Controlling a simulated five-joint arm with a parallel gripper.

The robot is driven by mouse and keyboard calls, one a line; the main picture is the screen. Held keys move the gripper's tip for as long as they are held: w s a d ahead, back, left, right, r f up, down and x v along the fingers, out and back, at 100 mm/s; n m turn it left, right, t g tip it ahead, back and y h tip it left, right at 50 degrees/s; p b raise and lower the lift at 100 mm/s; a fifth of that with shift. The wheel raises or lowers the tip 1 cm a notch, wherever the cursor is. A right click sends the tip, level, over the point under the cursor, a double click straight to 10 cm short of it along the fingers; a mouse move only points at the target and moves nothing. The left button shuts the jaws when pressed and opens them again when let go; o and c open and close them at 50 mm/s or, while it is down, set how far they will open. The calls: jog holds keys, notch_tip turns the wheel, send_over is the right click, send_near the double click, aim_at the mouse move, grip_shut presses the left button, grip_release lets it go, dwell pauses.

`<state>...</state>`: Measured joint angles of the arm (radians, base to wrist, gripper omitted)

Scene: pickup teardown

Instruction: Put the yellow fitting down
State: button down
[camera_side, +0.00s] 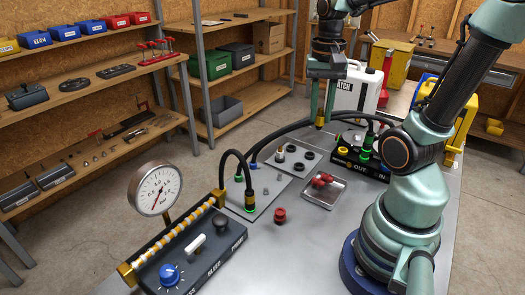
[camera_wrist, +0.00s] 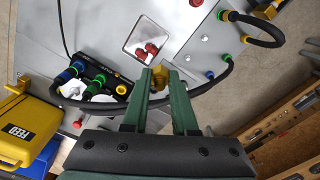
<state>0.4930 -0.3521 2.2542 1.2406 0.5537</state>
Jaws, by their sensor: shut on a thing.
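My gripper (camera_side: 321,108) points down over the far part of the metal table, behind the black hose in the side view. It is shut on the yellow fitting (camera_side: 320,121), which shows as a small yellow piece between the fingertips. In the wrist view the yellow fitting (camera_wrist: 158,79) sits between the tips of my two green fingers (camera_wrist: 159,88), partly hidden by them. The fitting appears to be above the table; its exact height is hard to tell.
A metal tray (camera_side: 313,200) holds red caps. A black port block (camera_side: 350,171), a grey plate (camera_side: 301,176) with black rings, and a lone red cap (camera_side: 280,215) are on the table. A black hose (camera_side: 290,129) arches nearby. A gauge (camera_side: 156,190) stands front left.

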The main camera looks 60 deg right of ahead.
notch_tip(320, 180, down, 20)
jog(key=shift+a+r, duration=0.1)
dwell(0.5)
jog(key=c, duration=0.7)
grip_release()
notch_tip(320, 180, up, 12)
jog(key=w+a+r+n+t, duration=0.2)
jog(key=a+r+n, duration=0.3)
jog(key=a+n, duration=0.1)
jog(key=w+a+r+n+t, duration=0.3)
jog(key=a+r+n, duration=0.2)
jog(key=a+n, duration=0.1)
jog(key=shift+a+r+t, duration=0.2)
jog(key=shift+a+t, duration=0.05)
jog(key=shift+t, duration=0.05)
